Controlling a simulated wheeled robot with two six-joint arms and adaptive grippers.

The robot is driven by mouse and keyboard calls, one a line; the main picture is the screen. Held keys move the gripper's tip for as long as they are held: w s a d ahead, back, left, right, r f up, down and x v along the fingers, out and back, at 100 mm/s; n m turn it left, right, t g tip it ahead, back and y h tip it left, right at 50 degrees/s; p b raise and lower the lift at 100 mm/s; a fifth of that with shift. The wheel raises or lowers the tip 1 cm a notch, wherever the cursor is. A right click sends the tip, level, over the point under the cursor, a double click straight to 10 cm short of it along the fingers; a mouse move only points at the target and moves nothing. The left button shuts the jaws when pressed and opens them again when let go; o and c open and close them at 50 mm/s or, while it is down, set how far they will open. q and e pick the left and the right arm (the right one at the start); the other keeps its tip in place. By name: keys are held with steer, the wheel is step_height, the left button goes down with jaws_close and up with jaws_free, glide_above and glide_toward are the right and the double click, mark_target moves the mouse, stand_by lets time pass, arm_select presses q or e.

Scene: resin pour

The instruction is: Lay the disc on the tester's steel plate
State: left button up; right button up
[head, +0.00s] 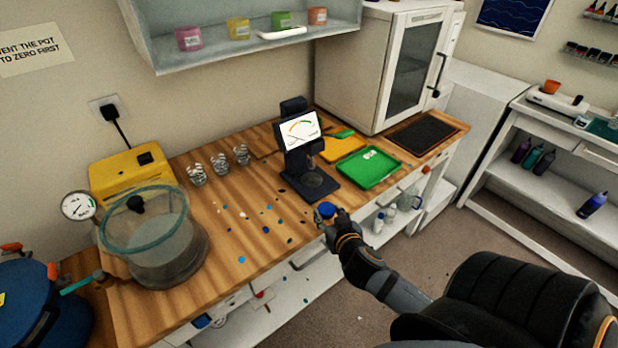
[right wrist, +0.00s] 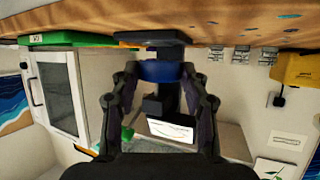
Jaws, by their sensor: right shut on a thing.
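The blue disc (head: 327,209) is held between the fingertips of my right gripper (head: 331,216), just in front of the bench's front edge. In the right wrist view, which is upside down, the disc (right wrist: 161,71) sits between both fingers (right wrist: 163,83). The black tester (head: 292,140) with its lit dial stands upright on the bench, beyond the gripper. Its round steel plate (head: 314,180) lies low on the tester's base and looks empty. The disc is apart from the plate, nearer to me. My left gripper is not in view.
A green tray (head: 368,167) and a yellow board (head: 341,148) lie right of the tester. Blue and dark spots dot the wooden bench (head: 235,258). A glass-walled pot (head: 157,240) stands at the left.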

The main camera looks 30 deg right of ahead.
steer(key=w, duration=0.1)
steer(key=w+d, duration=0.1)
steer(key=w, duration=0.1)
steer(key=w+d+p, duration=0.1)
steer(key=w, duration=0.1)
steer(key=shift+w+r, duration=0.2)
steer(key=shift+w, duration=0.05)
steer(key=w, duration=0.2)
steer(key=w+d, duration=0.2)
steer(key=w, duration=0.1)
steer(key=shift+w+d+f+p, duration=0.1)
steer(key=shift+w+f+p, duration=0.1)
steer(key=shift+w+p, duration=0.15)
steer(key=shift+w, duration=0.25)
steer(key=shift+w+d, duration=0.1)
steer(key=shift+w, duration=0.05)
steer(key=w, duration=0.2)
steer(key=w+d+p, duration=0.1)
steer(key=shift+w+d+r, duration=0.1)
steer(key=shift+w, duration=0.25)
steer(key=shift+f+p, duration=0.25)
steer(key=shift+p, duration=0.1)
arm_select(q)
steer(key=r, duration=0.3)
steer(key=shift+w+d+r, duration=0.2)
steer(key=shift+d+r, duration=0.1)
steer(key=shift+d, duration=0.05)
arm_select(e)
steer(key=shift+s, duration=0.15)
